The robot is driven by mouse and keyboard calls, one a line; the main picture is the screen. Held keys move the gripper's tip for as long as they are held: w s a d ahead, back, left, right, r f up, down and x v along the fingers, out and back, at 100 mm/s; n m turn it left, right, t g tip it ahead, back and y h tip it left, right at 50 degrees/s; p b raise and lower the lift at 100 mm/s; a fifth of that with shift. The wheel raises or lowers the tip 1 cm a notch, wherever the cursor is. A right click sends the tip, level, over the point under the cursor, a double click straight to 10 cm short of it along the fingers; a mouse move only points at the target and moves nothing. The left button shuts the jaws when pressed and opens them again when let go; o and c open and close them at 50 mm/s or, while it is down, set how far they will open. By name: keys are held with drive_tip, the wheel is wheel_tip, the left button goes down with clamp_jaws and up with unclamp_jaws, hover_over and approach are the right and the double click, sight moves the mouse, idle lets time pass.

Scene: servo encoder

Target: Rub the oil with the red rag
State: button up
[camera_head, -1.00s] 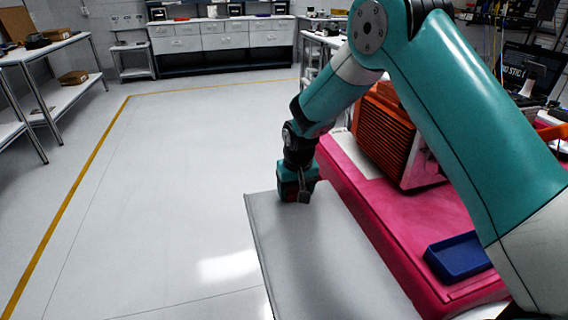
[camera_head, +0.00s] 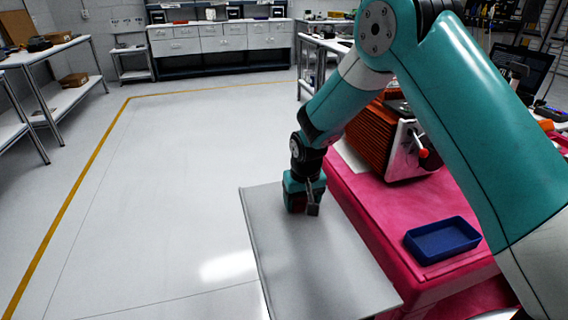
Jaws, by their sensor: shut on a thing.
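My gripper (camera_head: 313,210) points down at the far part of a grey flat panel (camera_head: 318,262), close to its surface. A small dark red patch (camera_head: 296,203) shows at the gripper, which fits the red rag, but it is mostly hidden by the fingers. The gripper is shut on it. I cannot tell whether the rag touches the panel. I cannot make out any oil on the panel; the spot under the gripper is hidden.
A pink surface (camera_head: 433,212) lies right of the panel. It bears a blue tray (camera_head: 442,240) and an orange ribbed machine (camera_head: 368,135) near my arm. Open floor (camera_head: 170,180) lies to the left, with shelves (camera_head: 50,75) beyond.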

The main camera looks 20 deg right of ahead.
drive_tip(key=shift+w+r+p, duration=0.1)
drive_tip(key=shift+r+p, duration=2.6)
drive_tip(key=shift+r, duration=1.4)
